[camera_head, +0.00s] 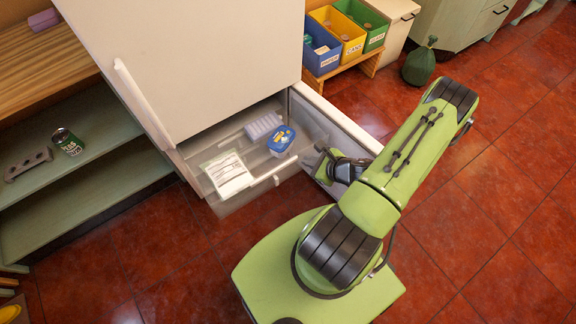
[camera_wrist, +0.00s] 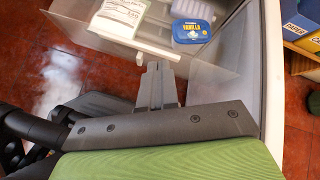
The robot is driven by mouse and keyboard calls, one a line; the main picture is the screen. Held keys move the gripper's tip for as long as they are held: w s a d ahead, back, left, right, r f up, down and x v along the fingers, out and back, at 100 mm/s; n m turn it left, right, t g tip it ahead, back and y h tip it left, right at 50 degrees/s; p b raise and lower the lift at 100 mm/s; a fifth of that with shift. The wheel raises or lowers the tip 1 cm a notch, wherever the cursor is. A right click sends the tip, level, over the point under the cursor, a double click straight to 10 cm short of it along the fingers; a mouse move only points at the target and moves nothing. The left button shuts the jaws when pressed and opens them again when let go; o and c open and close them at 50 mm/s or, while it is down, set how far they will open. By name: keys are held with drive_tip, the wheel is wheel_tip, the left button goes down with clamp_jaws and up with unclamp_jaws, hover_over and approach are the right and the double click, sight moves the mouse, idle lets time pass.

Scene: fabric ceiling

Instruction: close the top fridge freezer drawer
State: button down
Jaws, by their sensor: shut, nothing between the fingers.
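The freezer drawer (camera_head: 225,203) is pulled partway out at the bottom of the white fridge (camera_head: 195,50). It is a see-through bin with a pale handle bar (camera_head: 272,172) along its front. It holds a blue tub (camera_head: 281,140), a white packet (camera_head: 228,172) and an ice tray (camera_head: 263,125). The freezer door (camera_head: 335,120) stands open on the right. My gripper (camera_head: 322,160) is shut and empty, between the open door and the drawer front. In the wrist view my gripper (camera_wrist: 157,68) points at the drawer's handle bar (camera_wrist: 150,45); I cannot tell if they touch.
Blue, yellow and green bins (camera_head: 341,42) stand on a low wooden rack right of the fridge. A green shelf unit (camera_head: 85,150) with a can (camera_head: 67,141) stands at the left. A green sack (camera_head: 419,66) sits on the floor. The red tiled floor (camera_head: 170,250) before the drawer is clear.

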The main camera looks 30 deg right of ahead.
drive_tip(key=s+f+m+h, duration=0.2)
drive_tip(key=s+f+m, duration=0.1)
drive_tip(key=f+m, duration=0.3)
drive_tip(key=b, duration=0.5)
approach(288, 160)
drive_tip(key=x, duration=0.5)
drive_tip(key=shift+w+d+f, duration=0.1)
drive_tip(key=shift+f, duration=0.3)
drive_tip(key=shift+w, duration=0.25)
drive_tip(key=shift+r, duration=0.1)
